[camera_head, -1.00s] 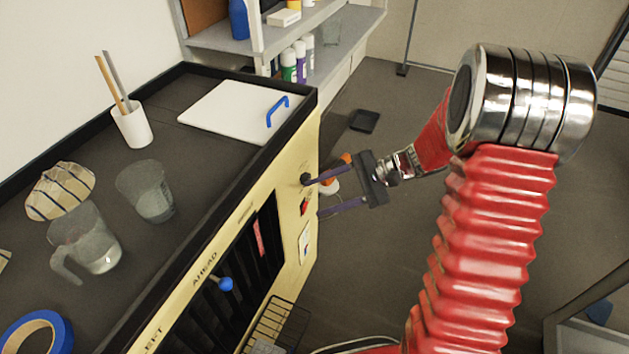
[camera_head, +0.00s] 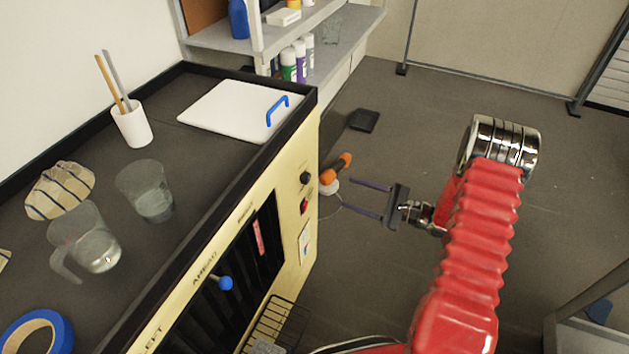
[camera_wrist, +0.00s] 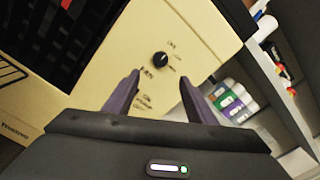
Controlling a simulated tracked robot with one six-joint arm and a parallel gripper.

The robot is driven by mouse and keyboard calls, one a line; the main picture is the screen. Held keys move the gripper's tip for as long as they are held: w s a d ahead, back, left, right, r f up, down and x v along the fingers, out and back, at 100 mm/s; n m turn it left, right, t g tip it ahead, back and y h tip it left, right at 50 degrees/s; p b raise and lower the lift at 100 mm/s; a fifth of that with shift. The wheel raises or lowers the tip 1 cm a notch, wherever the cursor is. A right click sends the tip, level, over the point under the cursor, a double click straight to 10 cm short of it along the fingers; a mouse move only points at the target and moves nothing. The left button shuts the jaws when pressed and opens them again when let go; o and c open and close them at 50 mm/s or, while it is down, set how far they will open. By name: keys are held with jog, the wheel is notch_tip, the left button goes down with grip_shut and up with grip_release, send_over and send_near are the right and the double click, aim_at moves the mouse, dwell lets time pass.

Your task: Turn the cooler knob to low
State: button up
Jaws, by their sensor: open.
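The cooler knob (camera_head: 305,178) is a small round black knob on the cream front panel (camera_head: 296,234) of the console. In the wrist view the black knob (camera_wrist: 160,59) sits beyond my fingertips, near the middle, with small printed labels around it that are too blurred to read. A pale pointer mark shows on it. My gripper (camera_head: 351,196) is open and empty, to the right of the panel and apart from it. In the wrist view its two purple fingers (camera_wrist: 159,82) stand apart, pointing toward the panel, and touch nothing.
A blue-balled lever (camera_head: 225,283) and a red-handled lever (camera_head: 257,238) stick out of the dark slots left of the knob. A wire basket (camera_head: 275,322) hangs below. An orange-and-white object (camera_head: 336,175) shows beside the panel. Clear floor lies to the right.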

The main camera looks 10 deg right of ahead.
aim_at(309, 180)
jog(key=shift+a, duration=0.1)
jog(key=x, duration=1.3)
jog(key=shift+w+a, duration=0.25)
jog(key=c, duration=1)
jog(key=shift+d, duration=0.15)
jog(key=shift+c, duration=0.2)
